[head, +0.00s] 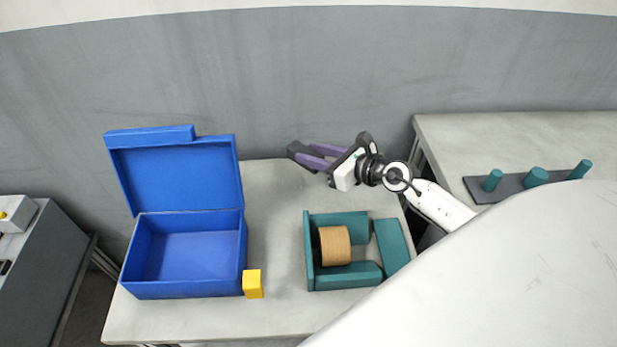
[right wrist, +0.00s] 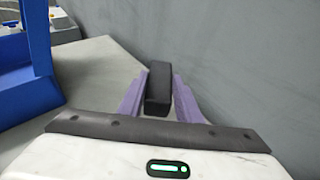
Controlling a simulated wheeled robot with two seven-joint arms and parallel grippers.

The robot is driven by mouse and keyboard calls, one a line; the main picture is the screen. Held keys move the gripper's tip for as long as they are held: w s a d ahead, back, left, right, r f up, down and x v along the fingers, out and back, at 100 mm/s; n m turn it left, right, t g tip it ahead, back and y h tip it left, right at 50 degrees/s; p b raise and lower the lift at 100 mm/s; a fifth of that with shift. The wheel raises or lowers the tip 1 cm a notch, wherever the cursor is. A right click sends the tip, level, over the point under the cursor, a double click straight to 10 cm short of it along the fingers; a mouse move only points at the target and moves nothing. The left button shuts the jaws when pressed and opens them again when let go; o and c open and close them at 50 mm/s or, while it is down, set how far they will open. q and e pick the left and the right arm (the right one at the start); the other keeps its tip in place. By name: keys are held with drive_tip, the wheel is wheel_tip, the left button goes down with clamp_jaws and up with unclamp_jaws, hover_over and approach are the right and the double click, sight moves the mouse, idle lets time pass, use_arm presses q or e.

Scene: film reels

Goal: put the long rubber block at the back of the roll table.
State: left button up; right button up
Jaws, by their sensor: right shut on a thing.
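The long rubber block (head: 303,157) is a dark grey bar near the back edge of the roll table. It also shows end-on in the right wrist view (right wrist: 158,88). My right gripper (head: 313,158) has its purple fingers shut on the block, one on each side. I cannot tell whether the block touches the tabletop. The roll table (head: 272,205) is pale grey and stands against a grey wall. My left gripper is not in view.
An open blue box (head: 185,286) stands at the left, with a yellow block (head: 253,284) beside it. A teal holder (head: 345,282) carries a tan roll (head: 335,246), front right. A side table (head: 450,135) bears a pegged board (head: 511,186).

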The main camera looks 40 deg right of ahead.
wheel_tip(320, 180, down, 5)
drive_tip(key=shift+w+r+b, duration=0.1)
drive_tip(key=shift+r+b, duration=0.1)
drive_tip(key=shift+b, duration=1)
wheel_tip(320, 180, down, 4)
drive_tip(key=shift+r+b, duration=0.1)
drive_tip(key=shift+b, duration=1.1)
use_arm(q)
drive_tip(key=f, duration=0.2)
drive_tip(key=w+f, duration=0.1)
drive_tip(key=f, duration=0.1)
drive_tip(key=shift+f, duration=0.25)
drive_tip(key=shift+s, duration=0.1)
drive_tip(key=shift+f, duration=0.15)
use_arm(e)
drive_tip(key=o, duration=0.8)
drive_tip(key=shift+f, duration=0.2)
drive_tip(key=o, duration=0.5)
drive_tip(key=shift+r, duration=0.1)
drive_tip(key=shift+c, duration=0.2)
